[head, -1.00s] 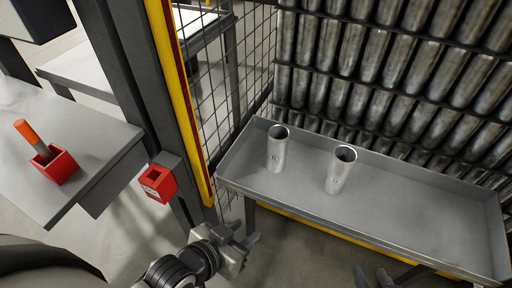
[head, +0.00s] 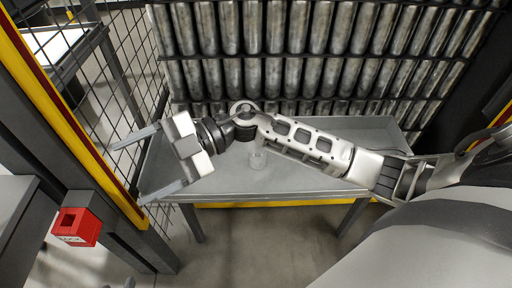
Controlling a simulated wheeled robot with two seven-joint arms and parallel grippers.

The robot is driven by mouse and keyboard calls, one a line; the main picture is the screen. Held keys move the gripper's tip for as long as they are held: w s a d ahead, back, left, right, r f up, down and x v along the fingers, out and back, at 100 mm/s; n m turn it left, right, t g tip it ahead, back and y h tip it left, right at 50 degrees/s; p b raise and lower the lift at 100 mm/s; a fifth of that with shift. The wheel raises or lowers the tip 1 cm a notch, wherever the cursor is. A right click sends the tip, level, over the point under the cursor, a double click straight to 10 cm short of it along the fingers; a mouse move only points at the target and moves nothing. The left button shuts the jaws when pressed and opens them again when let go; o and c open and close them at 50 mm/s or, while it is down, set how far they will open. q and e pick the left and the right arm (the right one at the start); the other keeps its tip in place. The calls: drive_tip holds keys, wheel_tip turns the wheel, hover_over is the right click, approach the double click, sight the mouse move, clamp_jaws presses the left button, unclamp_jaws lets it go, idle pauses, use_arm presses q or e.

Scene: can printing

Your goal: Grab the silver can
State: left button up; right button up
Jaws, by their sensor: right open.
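My right gripper (head: 126,176) reaches across from the right and is open and empty. My left gripper is not clearly seen.
A rack of stacked metal cylinders (head: 330,75) stands behind the tray. A wire mesh fence (head: 95,90) and a yellow-edged post (head: 75,120) are close to the left of my right gripper. A red box (head: 77,227) is mounted at lower left.

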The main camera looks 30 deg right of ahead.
drive_tip(key=w+d+f+n+g+h, duration=0.1)
drive_tip(key=w+d+f+g+h, duration=0.15)
drive_tip(key=d+h, duration=0.25)
drive_tip(key=m+t+h+b, duration=0.15)
drive_tip(key=m+h, duration=0.45)
drive_tip(key=h, duration=0.6)
hover_over(257, 156)
drive_tip(key=w+d, duration=0.2)
drive_tip(key=w, duration=0.1)
wheel_tip(257, 156, down, 9)
drive_tip(key=shift+s+d+r, duration=0.1)
drive_tip(key=shift+s+r, duration=0.05)
drive_tip(key=shift+s+a+f, duration=0.1)
drive_tip(key=shift+f, duration=1.25)
drive_tip(key=shift+s+a+f, duration=0.1)
drive_tip(key=shift+f, duration=1.25)
drive_tip(key=c, duration=1)
